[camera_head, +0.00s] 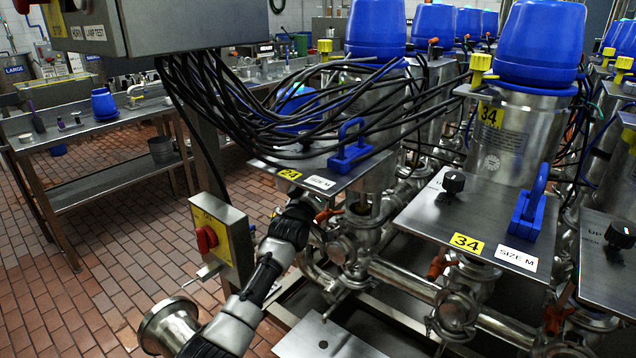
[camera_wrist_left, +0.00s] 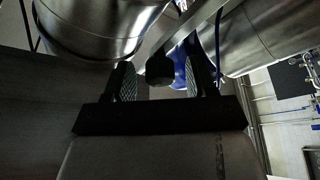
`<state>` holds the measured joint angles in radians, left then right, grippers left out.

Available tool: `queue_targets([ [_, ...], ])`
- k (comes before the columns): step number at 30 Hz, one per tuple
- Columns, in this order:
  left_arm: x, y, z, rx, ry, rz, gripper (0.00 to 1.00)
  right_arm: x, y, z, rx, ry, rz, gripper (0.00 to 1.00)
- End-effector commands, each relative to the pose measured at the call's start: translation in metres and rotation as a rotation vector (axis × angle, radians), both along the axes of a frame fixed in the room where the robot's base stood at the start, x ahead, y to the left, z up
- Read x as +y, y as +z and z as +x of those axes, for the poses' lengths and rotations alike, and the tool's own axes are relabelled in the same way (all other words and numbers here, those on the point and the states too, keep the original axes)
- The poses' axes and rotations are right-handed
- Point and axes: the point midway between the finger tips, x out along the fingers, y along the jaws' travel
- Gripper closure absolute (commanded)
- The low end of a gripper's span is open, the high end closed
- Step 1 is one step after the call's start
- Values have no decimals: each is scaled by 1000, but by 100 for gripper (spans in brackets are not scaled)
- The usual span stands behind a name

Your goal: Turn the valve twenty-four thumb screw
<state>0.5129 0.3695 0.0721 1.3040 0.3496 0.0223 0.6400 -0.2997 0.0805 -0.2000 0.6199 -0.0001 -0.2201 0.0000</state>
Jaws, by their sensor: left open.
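Valve twenty-four's metal plate (camera_head: 268,170) carries a yellow "24" label (camera_head: 289,174), a "SIZE M" label and a blue handle (camera_head: 350,146). My left arm (camera_head: 270,262) rises from the bottom to the plate's front edge; its gripper cannot be made out in the head view. In the left wrist view, my left gripper (camera_wrist_left: 159,76) is open, with one finger on each side of a dark round knob (camera_wrist_left: 159,66), which looks like the thumb screw. I cannot tell whether the fingers touch it. In the head view, cables cross the plate and the thumb screw is not distinguishable. My right gripper is not in view.
Black cables (camera_head: 250,107) hang from a grey control box (camera_head: 150,25) across plate twenty-four. Valve thirty-four's plate (camera_head: 420,217), with its own black knob (camera_head: 453,181), lies to the right. A box with a red switch (camera_head: 206,238) stands left of my arm. Steel pipes run below.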

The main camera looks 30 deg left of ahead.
Motion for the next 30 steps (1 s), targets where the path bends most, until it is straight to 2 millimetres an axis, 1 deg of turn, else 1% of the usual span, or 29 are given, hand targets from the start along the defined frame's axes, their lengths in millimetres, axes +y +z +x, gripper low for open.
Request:
queue_targets([
  [5,-1,-1,-3,-2,0,-1,43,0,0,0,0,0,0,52],
  [8,-2,-5,-13,-1,0,-2,43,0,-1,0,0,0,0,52],
  [18,-13,-26,-76,1,-1,-1,43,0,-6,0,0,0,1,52],
  [21,-16,-30,-89,1,-1,-1,43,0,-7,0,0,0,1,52],
  [25,-17,-32,-99,1,-1,-1,43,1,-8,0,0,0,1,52],
  [30,-18,-33,-102,0,0,-1,43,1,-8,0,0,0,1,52],
])
